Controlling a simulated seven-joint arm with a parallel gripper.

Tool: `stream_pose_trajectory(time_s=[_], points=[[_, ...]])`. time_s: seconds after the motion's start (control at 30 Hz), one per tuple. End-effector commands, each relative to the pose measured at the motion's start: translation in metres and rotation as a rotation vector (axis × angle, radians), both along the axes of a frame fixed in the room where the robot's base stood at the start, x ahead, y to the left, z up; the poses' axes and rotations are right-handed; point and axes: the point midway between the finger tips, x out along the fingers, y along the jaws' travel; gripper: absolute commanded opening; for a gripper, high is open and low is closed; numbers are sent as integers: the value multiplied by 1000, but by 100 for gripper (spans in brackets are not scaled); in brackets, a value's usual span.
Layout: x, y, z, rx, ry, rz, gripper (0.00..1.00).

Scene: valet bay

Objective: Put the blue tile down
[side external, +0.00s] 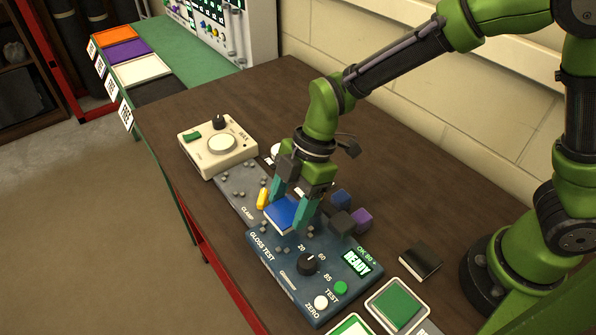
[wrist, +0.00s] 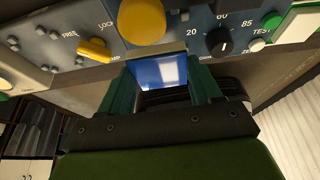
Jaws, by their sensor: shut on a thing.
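The blue tile (side external: 282,215) is a flat square with a pale edge. My gripper (side external: 291,210) has its teal fingers shut on opposite sides of it. The tile is over the far left end of the dark blue gloss test unit (side external: 276,268); whether it touches the surface below I cannot tell. In the wrist view the tile (wrist: 158,71) shows glossy blue between the fingers of my gripper (wrist: 161,84).
A yellow clamp lever (side external: 262,199) stands just left of the tile. Dark blue, black and purple blocks (side external: 361,220) sit close on the right. A cream dial box (side external: 217,146) is behind. A black block (side external: 420,263) and green-topped pads (side external: 397,305) lie at right. Bare table lies behind.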

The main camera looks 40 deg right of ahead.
Motion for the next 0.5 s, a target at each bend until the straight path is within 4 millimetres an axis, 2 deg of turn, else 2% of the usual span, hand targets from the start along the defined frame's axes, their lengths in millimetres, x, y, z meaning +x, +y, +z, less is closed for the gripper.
stream_pose_trajectory(time_s=[0.3,0.5], points=[[0,0,-39,-1,1,-3,32],[0,0,-42,0,-1,-2,32]])
